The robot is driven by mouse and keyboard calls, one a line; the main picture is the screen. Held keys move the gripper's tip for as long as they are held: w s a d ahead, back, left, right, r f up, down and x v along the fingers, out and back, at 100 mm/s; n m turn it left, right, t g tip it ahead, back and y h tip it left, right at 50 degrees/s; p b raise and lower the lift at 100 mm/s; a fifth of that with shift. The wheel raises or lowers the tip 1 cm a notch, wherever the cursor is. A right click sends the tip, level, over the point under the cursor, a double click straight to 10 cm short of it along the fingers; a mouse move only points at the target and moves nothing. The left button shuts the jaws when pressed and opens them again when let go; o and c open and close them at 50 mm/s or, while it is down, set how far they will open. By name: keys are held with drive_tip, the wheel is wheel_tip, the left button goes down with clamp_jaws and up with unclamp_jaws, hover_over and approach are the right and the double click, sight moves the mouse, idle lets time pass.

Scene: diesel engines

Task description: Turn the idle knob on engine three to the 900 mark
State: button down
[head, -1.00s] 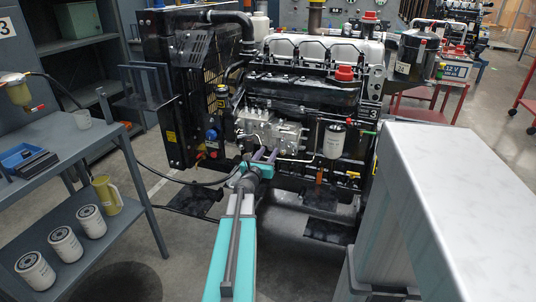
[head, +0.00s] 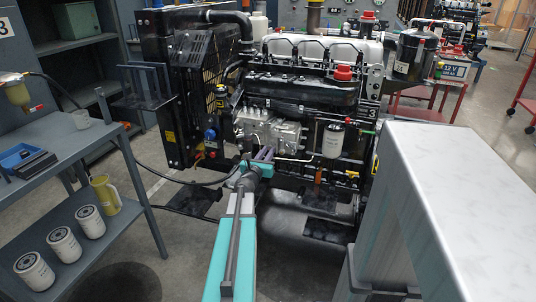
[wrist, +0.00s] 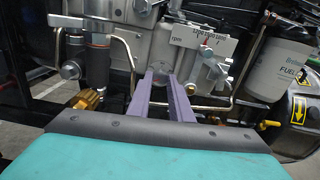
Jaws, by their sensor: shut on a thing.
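Engine three (head: 305,95), with a "3" plate (head: 373,112), stands in the middle of the head view. My gripper (head: 265,153) reaches its silver injection pump (head: 285,133). In the wrist view, a pale rpm scale plate (wrist: 195,36) carries marks including 1200 and 1000. The purple fingers of my gripper (wrist: 164,75) are closed on a small grey part below and left of the plate, seemingly the idle knob (wrist: 162,66). The fingertips hide most of it, and I cannot read its setting. A silver lever piece (wrist: 215,70) is just right of the fingers.
A thin metal pipe (wrist: 210,107) passes close to the right finger. A white fuel filter (wrist: 283,62) is at right, and brass fittings (wrist: 88,99) are at left. A grey shelf cart (head: 75,150) stands left, and a pale-topped bench (head: 460,190) stands close on the right.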

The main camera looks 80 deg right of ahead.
drive_tip(key=shift+d+m+b, duration=0.2)
drive_tip(key=shift+m+b, duration=0.1)
drive_tip(key=shift+b, duration=0.3)
drive_tip(key=shift+w+f+m+b, duration=0.1)
drive_tip(key=shift+m+b, duration=0.7)
drive_tip(key=shift+b, duration=0.3)
drive_tip(key=m+b, duration=0.3)
drive_tip(key=b, duration=0.1)
drive_tip(key=shift+w+m+b, duration=0.15)
drive_tip(key=shift+m+b, duration=9.05)
drive_tip(key=shift+b, duration=0.85)
drive_tip(key=shift+r, duration=0.2)
